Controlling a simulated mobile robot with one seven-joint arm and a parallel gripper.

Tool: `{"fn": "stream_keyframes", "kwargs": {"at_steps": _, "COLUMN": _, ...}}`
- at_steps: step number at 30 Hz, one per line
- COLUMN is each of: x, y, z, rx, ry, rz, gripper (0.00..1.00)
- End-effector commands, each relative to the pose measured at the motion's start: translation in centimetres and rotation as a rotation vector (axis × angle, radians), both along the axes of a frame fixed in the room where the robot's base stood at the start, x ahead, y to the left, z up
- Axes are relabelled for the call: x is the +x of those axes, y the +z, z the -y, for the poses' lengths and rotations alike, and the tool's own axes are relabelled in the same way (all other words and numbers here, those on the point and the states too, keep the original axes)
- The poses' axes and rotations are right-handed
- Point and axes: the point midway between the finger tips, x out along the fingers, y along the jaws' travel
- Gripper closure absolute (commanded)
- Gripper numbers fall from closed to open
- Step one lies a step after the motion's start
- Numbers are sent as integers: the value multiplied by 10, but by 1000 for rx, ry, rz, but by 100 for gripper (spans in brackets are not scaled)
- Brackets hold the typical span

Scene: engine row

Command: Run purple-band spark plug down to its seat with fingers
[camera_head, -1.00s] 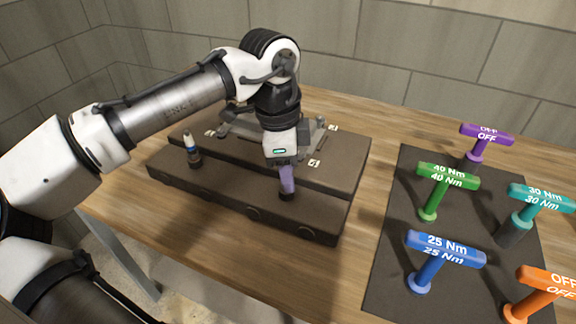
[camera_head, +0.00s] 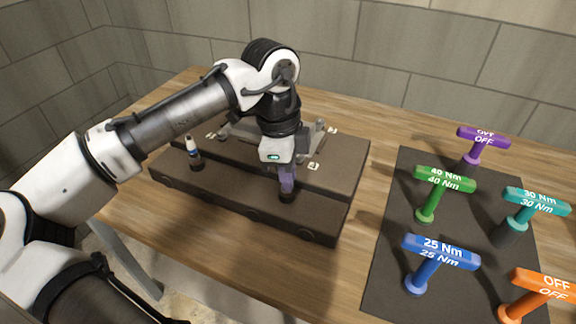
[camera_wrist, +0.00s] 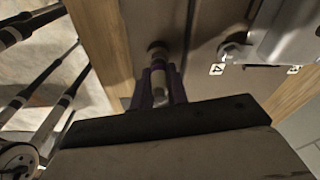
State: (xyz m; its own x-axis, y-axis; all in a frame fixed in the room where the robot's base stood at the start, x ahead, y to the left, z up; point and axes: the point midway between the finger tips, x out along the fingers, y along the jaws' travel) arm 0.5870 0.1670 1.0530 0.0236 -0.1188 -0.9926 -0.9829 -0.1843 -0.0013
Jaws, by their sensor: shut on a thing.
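My gripper (camera_head: 287,186) points straight down over the front right part of the dark engine block (camera_head: 238,200). Its fingers look purplish and are shut on the purple-band spark plug (camera_wrist: 160,72). The plug stands upright at the block. Its lower end meets a dark round collar on the block's front step, and the fingers hide most of its band. In the wrist view the plug shows between the two fingers. How deep it sits cannot be told.
A blue-band plug (camera_head: 194,152) stands upright at the block's left. A grey metal bracket (camera_head: 232,130) and small number labels lie behind my gripper. On the right, a dark mat (camera_head: 392,262) holds several coloured T-handle torque tools. Bare wood lies between block and mat.

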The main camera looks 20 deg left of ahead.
Motion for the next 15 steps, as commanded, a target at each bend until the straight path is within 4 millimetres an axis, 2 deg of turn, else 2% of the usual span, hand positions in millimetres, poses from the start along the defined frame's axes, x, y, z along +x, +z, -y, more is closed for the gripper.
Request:
{"fn": "stream_keyframes", "kwargs": {"at_steps": 1, "x": 1, "y": 5, "z": 1, "rx": -7, "ry": -54, "rz": 3, "gripper": 100}}
{"fn": "stream_keyframes", "kwargs": {"at_steps": 15, "x": 0, "y": 0, "z": 0, "rx": -2, "ry": -722, "rz": 4, "gripper": 100}}
